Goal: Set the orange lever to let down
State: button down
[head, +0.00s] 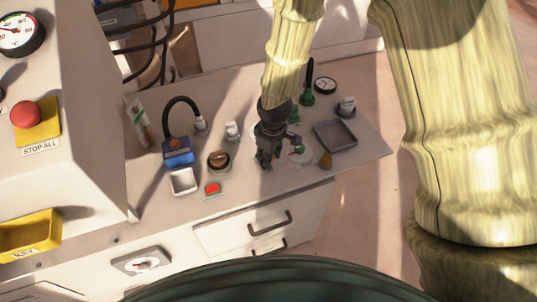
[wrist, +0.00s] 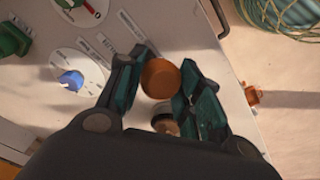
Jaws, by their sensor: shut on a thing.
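The orange lever's round orange knob (wrist: 160,78) shows between the two fingers of my gripper (wrist: 157,92) in the wrist view. My gripper is shut on it. A pale and dark round part (wrist: 165,122) sits just below the knob, between the fingers; its link to the lever is hidden. In the head view my gripper (head: 267,160) points down at the bench top, and it hides the lever there. The lever's setting cannot be read, as the fingers cover its base.
White dial plates stand beside the fingers, one with a blue knob (wrist: 72,81). A green valve (wrist: 12,40) is further left. On the bench are a grey tray (head: 335,135), a red button (head: 212,188), a blue box (head: 177,152) and a small orange fitting (head: 326,160) near the edge.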

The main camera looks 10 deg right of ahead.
jog(key=shift+s+f, duration=0.35)
jog(key=shift+s, duration=0.25)
jog(key=c, duration=0.9)
grip_release()
jog(key=shift+c, duration=0.2)
jog(key=shift+w+r, duration=0.1)
jog(key=shift+r, duration=0.05)
jog(key=shift+w+r, duration=0.15)
jog(key=shift+r, duration=0.2)
notch_tip(320, 180, up, 11)
jog(key=s, duration=0.1)
jog(key=shift+s+d+r, duration=0.15)
jog(key=shift+s+d, duration=0.1)
jog(key=shift+d, duration=0.05)
